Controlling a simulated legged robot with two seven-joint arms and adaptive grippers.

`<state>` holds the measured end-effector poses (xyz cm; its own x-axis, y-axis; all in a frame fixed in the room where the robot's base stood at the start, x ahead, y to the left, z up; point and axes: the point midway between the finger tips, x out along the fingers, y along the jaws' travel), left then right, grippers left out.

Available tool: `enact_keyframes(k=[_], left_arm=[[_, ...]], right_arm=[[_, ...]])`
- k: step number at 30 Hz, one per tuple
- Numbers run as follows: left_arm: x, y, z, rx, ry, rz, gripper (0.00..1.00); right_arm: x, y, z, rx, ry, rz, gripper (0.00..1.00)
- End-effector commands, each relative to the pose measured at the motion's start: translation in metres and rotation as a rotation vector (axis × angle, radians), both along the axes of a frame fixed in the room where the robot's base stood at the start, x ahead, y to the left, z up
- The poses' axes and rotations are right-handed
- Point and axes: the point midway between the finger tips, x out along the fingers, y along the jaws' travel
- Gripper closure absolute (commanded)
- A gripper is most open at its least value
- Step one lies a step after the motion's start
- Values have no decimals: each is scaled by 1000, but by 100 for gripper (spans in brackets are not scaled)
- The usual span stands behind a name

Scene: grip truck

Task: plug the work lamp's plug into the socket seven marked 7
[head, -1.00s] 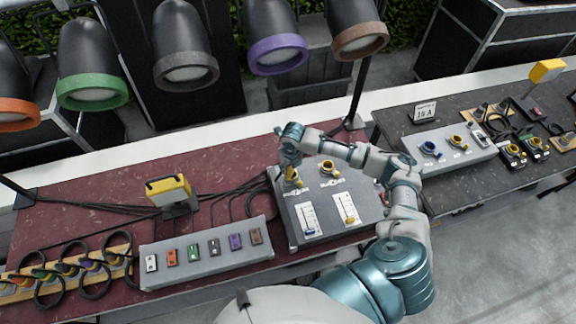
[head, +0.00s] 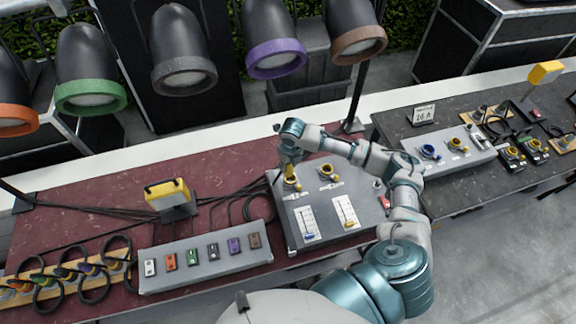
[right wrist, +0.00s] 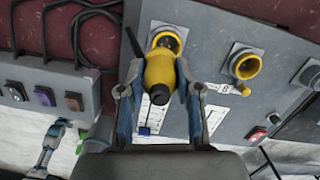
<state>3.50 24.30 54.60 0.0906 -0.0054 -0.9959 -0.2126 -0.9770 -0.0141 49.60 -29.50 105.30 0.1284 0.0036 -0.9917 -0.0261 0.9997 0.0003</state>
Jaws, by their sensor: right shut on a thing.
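My right gripper (right wrist: 160,88) is shut on a yellow plug (right wrist: 158,72), with a finger on each side. In the head view my right gripper (head: 290,158) is above the left socket of the grey box (head: 323,235). The plug's far end is at this left socket (right wrist: 167,40); I cannot tell how far in it sits. A second socket (right wrist: 244,63) with a yellow ring is beside it to the right, and it also shows in the head view (head: 327,171). My left gripper is not in view.
A grey strip of coloured switches (head: 205,257) lies left of the box, with a yellow lamp (head: 167,193) behind. Black cables cross the red table. Several plugs rest in a wooden rack (head: 65,283). A second socket box (head: 450,148) stands right, by a "16 A" sign (head: 425,113).

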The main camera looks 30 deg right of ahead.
Motion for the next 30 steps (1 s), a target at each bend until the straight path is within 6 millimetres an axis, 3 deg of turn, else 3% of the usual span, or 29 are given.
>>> enact_keyframes(k=[30], left_arm=[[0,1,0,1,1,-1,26]], right_arm=[[1,-8,-11,3,0,0,100]])
